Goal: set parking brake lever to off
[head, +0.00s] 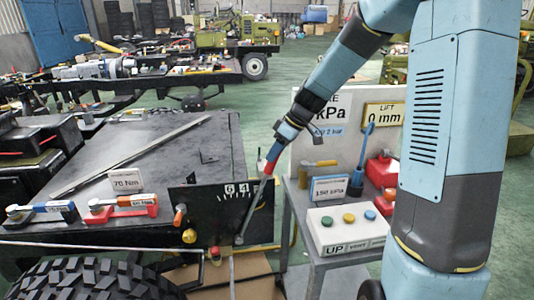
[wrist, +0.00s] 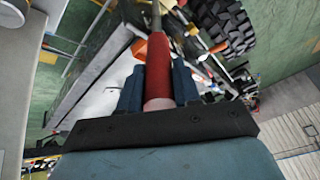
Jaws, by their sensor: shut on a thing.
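The parking brake lever (head: 256,199) is a grey bar with a red grip. It rises from a pivot low on the dark panel at the right end of the bench and tilts up to the right. My gripper (head: 273,153) is at its top, shut on the red grip. In the wrist view the red grip (wrist: 161,62) lies between the two dark blue fingers of my gripper (wrist: 158,88). A small plate with white marks (head: 237,189) is beside the lever, partly behind it. I cannot read an off mark.
A grey cart (head: 318,268) stands close on the right with a button box (head: 346,230), gauge signs and a blue-handled tool (head: 360,160). A large tyre (head: 90,279) is in front.

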